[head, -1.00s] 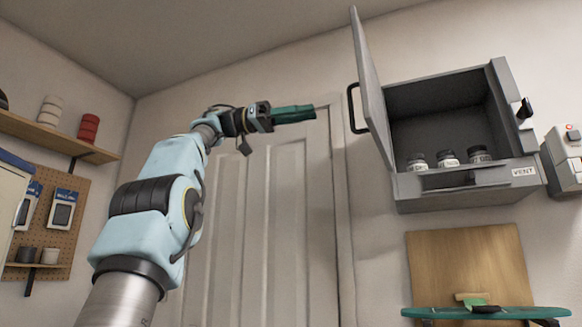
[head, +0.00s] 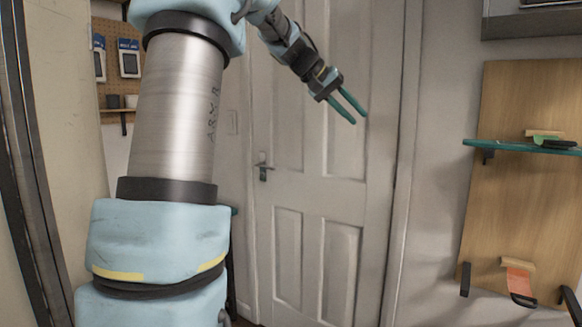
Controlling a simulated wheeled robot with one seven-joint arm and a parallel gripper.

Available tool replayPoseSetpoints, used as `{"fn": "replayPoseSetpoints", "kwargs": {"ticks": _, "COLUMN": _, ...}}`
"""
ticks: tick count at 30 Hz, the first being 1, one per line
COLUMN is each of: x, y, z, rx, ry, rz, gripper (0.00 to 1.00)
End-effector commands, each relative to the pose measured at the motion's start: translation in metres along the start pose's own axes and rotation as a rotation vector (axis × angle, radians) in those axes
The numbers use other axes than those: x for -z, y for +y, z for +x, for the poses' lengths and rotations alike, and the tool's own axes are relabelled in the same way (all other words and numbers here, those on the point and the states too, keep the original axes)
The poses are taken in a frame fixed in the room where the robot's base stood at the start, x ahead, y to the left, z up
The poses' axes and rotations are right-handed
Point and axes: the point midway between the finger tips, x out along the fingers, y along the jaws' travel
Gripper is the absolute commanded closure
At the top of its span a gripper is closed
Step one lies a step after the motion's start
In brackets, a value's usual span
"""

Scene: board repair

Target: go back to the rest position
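My gripper (head: 358,112) is in the upper middle of the head view, in front of the white door (head: 335,165). Its two green fingers point down and to the right, with a gap between them. Nothing shows between the fingers. My arm comes down from the top of the view, and part of it is cut off by the upper edge.
A glass shelf (head: 510,147) with small items is on a wooden board (head: 500,205) at the right. The bottom of a grey cabinet (head: 530,24) shows at the top right. A pegboard (head: 115,75) with packets hangs at the left. Space around my gripper is clear.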

Motion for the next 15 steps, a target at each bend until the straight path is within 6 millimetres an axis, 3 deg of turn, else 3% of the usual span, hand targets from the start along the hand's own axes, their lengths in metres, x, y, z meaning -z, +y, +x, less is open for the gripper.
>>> {"fn": "replayPoseSetpoints", "kwargs": {"ticks": 1, "x": -0.024, "y": -0.028, "z": 0.01, "rx": 0.074, "ry": -0.026, "rz": -0.047, "gripper": 0.73}}
{"fn": "replayPoseSetpoints", "kwargs": {"ticks": 6, "x": -0.111, "y": -0.116, "z": 0.029, "rx": 0.318, "ry": -0.099, "rz": -0.162, "gripper": 0.73}}
{"fn": "replayPoseSetpoints", "kwargs": {"ticks": 12, "x": -0.232, "y": -0.196, "z": 0.025, "rx": 0.565, "ry": -0.187, "rz": -0.222, "gripper": 0.73}}
{"fn": "replayPoseSetpoints", "kwargs": {"ticks": 15, "x": -0.292, "y": -0.221, "z": 0.019, "rx": 0.654, "ry": -0.228, "rz": -0.223, "gripper": 0.73}}
